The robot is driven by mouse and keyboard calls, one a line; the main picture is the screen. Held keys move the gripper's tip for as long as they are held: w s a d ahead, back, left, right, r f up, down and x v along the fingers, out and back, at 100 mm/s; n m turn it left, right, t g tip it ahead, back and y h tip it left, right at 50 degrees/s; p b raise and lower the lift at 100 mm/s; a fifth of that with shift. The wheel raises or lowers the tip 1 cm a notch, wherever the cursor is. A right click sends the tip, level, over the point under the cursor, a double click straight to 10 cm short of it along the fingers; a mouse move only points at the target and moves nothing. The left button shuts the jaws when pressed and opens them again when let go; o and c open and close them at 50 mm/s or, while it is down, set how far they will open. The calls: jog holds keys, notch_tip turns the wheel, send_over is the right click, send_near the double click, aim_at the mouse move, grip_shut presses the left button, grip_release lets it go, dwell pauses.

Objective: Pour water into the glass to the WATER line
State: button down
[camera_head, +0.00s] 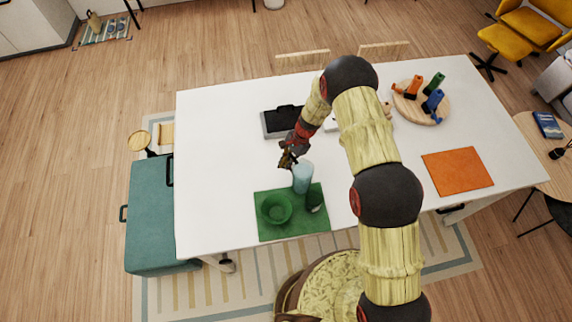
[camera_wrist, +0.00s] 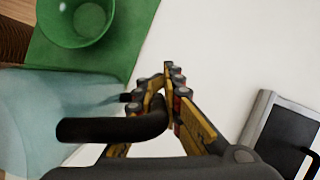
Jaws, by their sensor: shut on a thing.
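A pale blue see-through pitcher (camera_head: 302,178) is at the back edge of the green mat (camera_head: 265,233). It looks roughly upright; I cannot tell whether its base touches the mat. My gripper (camera_head: 288,155) is shut on its black handle. The wrist view shows the pitcher's body (camera_wrist: 40,115) at left and the handle (camera_wrist: 95,130) between my fingers (camera_wrist: 165,95). A round green bowl-like vessel (camera_head: 276,208) stands on the mat, left of a tall dark green vessel (camera_head: 315,197). I cannot tell which is the glass, and no WATER line is readable.
A dark-topped device (camera_head: 283,121) lies behind my gripper on the white table (camera_head: 215,180). An orange mat (camera_head: 457,171) and a round wooden board (camera_head: 420,102) with several coloured items are at right. The table's left part is clear. A teal cabinet (camera_head: 155,220) stands beside it.

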jog(key=r+t+b, duration=0.1)
jog(key=b, duration=0.1)
jog(key=w+a+r+t+y+b, duration=0.1)
jog(key=b, duration=0.1)
jog(key=w+r+t+y+b, duration=0.1)
jog(key=b, duration=0.1)
jog(key=shift+a+r+n+b, duration=0.25)
jog(key=shift+r+n+b, duration=0.05)
jog(key=shift+r, duration=0.1)
jog(key=shift+r+b, duration=0.25)
jog(key=shift+b, duration=0.5)
jog(key=shift+w+y+b, duration=0.1)
jog(key=shift+y+b, duration=0.2)
jog(key=shift+b, duration=0.75)
jog(key=shift+r+t+b, duration=0.15)
jog(key=shift+t+b, duration=0.15)
jog(key=shift+b, duration=0.55)
jog(key=shift+w+a+r+b, duration=0.1)
jog(key=shift+b, duration=0.7)
jog(key=shift+b, duration=0.3)
